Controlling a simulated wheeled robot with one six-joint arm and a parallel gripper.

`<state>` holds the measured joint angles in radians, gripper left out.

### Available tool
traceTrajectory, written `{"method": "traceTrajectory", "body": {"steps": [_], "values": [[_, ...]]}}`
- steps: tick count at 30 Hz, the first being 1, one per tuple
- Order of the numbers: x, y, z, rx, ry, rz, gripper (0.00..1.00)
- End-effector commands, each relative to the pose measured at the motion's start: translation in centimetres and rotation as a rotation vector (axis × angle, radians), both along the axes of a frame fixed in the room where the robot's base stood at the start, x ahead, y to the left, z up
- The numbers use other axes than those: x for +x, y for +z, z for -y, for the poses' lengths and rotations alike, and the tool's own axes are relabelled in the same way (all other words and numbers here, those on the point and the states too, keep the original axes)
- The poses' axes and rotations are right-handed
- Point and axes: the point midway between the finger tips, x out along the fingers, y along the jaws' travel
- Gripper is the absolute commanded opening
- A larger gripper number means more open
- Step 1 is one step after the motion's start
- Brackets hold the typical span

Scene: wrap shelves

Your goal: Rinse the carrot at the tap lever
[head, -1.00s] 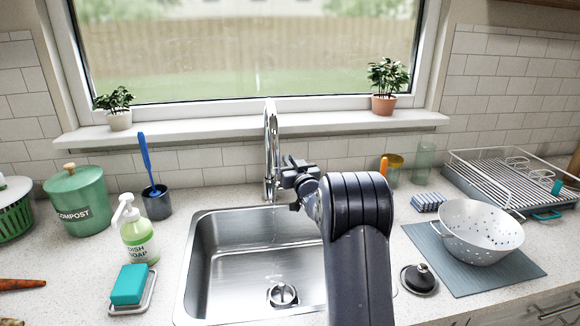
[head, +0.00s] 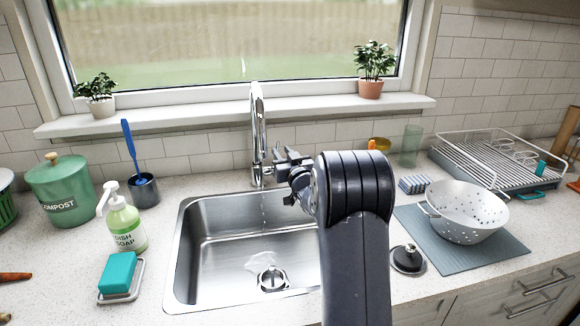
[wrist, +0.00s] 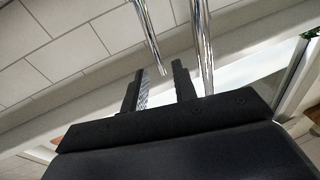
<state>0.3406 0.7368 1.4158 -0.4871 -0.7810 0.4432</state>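The carrot (head: 14,276) lies on the counter at the far left, cut off by the frame edge. The chrome tap (head: 258,130) rises behind the steel sink (head: 178,262). My gripper (head: 280,156) is just right of the tap in the head view, far from the carrot. In the wrist view its two fingers (wrist: 160,82) are apart with nothing held between them. Two chrome bars of the tap (wrist: 203,50) show beyond the fingertips. A faint thin stream and a wet patch (head: 262,262) show in the sink.
A soap bottle (head: 124,222), a teal sponge (head: 117,273) on a dish and a green compost bin (head: 60,190) stand left of the sink. A colander (head: 470,212) on a grey mat and a dish rack (head: 490,165) stand right. Free counter lies near the carrot.

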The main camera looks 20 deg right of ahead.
Motion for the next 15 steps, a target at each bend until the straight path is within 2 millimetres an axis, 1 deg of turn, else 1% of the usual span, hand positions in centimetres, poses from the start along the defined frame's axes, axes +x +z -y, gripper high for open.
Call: {"method": "traceTrajectory", "body": {"steps": [1,6,10,15], "values": [[-1.0,-0.3,0.1,0.0,-0.001,0.0,0.27],[-3.8,-0.6,0.0,-0.002,-0.001,0.0,0.27],[-5.3,-0.8,0.1,-0.002,-0.001,0.0,0.27],[-6.3,-0.8,0.0,-0.002,0.0,0.001,0.27]]}}
